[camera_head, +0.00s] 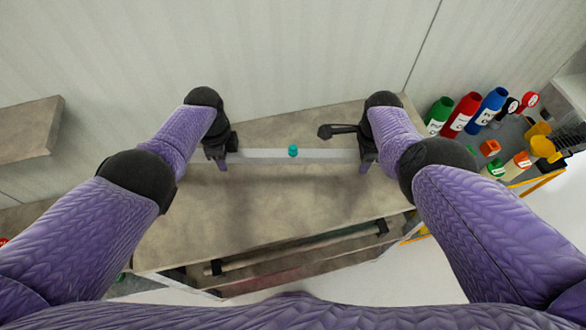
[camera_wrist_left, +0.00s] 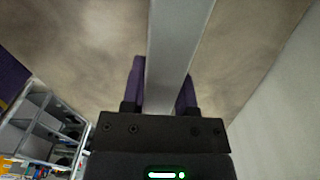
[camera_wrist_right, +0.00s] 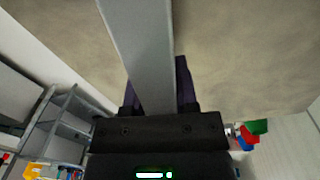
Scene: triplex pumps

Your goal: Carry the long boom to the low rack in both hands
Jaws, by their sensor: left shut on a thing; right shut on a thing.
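The long boom (camera_head: 265,156) is a pale grey straight bar with a teal knob (camera_head: 292,151) near its middle. It lies across between my grippers, over the brown-grey bench top (camera_head: 200,222). My left gripper (camera_head: 222,160) is shut on the boom at its left end, and the left wrist view shows the bar (camera_wrist_left: 175,45) between the fingers. My right gripper (camera_head: 366,160) is shut on the boom at its right end, and the right wrist view shows the bar (camera_wrist_right: 140,45) between the fingers. A low rack (camera_head: 300,248) with a light bar and black brackets shows below the bench's near edge.
A dark handled object (camera_head: 338,131) is beside my right gripper. Several coloured bottles (camera_head: 461,115) stand at the right with an orange block (camera_head: 490,148). A grey shelf (camera_head: 30,128) is on the left wall. A pale wall (camera_head: 250,50) closes off the back.

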